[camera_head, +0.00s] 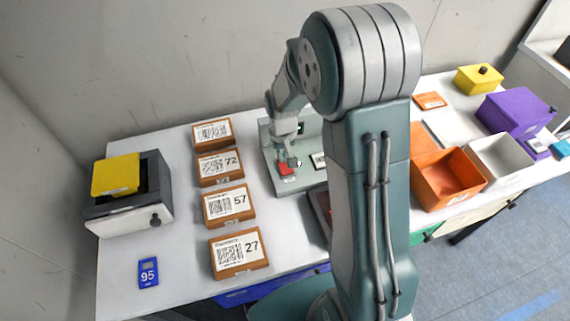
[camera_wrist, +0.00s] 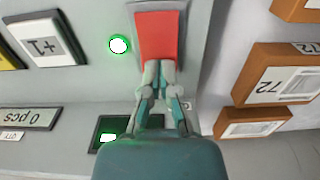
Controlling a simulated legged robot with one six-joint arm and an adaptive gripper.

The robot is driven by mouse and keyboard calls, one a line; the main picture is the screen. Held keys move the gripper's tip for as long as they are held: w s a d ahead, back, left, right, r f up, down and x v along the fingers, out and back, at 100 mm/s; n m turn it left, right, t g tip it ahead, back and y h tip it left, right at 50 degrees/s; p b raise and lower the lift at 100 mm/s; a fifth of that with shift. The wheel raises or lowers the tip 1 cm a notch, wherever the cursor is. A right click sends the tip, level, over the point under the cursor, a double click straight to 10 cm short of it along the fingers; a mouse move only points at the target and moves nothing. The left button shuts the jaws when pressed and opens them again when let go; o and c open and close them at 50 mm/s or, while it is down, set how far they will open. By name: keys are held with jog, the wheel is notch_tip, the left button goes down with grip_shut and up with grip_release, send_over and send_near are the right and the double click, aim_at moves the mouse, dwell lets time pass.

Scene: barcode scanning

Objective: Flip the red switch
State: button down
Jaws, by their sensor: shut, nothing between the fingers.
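The red switch (camera_wrist: 157,35) is set in a grey panel (camera_wrist: 90,85) and fills the top middle of the wrist view. In the head view the red switch (camera_head: 286,169) shows just below my gripper (camera_head: 293,161). My gripper (camera_wrist: 158,68) is shut and empty, with its fingertips at the near edge of the red switch. I cannot tell whether the tips touch it. A green-lit round light (camera_wrist: 119,44) is just left of the switch.
Several brown boxes with barcodes (camera_head: 228,204) stand left of the panel. A black and white device (camera_head: 125,217) with a yellow box (camera_head: 115,175) is at far left. An orange bin (camera_head: 446,180) and a purple box (camera_head: 515,113) are at right.

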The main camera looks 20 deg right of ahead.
jog(key=shift+f, duration=0.2)
jog(key=shift+r, duration=3.55)
